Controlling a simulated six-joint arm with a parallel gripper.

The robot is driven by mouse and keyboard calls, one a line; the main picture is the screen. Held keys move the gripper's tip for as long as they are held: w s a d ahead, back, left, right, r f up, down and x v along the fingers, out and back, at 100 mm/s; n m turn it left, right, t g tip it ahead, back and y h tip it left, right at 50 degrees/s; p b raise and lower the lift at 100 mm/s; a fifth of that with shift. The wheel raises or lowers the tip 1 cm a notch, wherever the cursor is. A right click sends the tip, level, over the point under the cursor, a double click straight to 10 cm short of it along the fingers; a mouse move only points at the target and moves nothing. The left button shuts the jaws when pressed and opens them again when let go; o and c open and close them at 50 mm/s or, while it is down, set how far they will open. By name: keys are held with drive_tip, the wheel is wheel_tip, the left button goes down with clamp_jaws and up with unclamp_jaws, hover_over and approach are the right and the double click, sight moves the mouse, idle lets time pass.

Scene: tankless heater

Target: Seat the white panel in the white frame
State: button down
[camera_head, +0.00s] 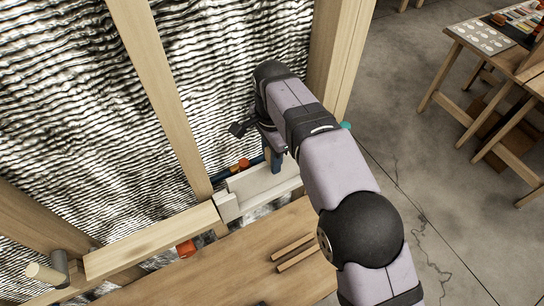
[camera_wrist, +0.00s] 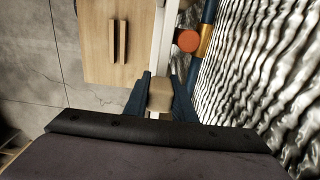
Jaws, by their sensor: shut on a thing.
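My gripper (camera_wrist: 160,98) is shut on a small beige block (camera_wrist: 160,92) in the wrist view, with one dark blue finger on each side. A long white strip (camera_wrist: 166,35) runs away from the block; I cannot tell whether it is the panel or the frame. In the head view, my gripper (camera_head: 273,160) points down at a white, box-like piece (camera_head: 262,186) low between the wall studs. The panel and the frame cannot be clearly told apart.
A blue pipe with an orange-red cap (camera_wrist: 187,40) and brass fitting (camera_wrist: 204,40) runs close beside the white strip. Wooden studs (camera_head: 160,85) and crinkled foil (camera_head: 60,90) stand behind. A wooden tabletop (camera_head: 215,270) in front carries two thin sticks (camera_head: 295,252).

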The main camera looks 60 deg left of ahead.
drive_tip(key=shift+f+b, duration=0.35)
drive_tip(key=shift+f, duration=0.35)
idle(0.6)
drive_tip(key=shift+p, duration=0.35)
idle(0.7)
drive_tip(key=c, duration=1.4)
unclamp_jaws()
drive_tip(key=shift+r+b, duration=0.7)
drive_tip(key=shift+r, duration=2.95)
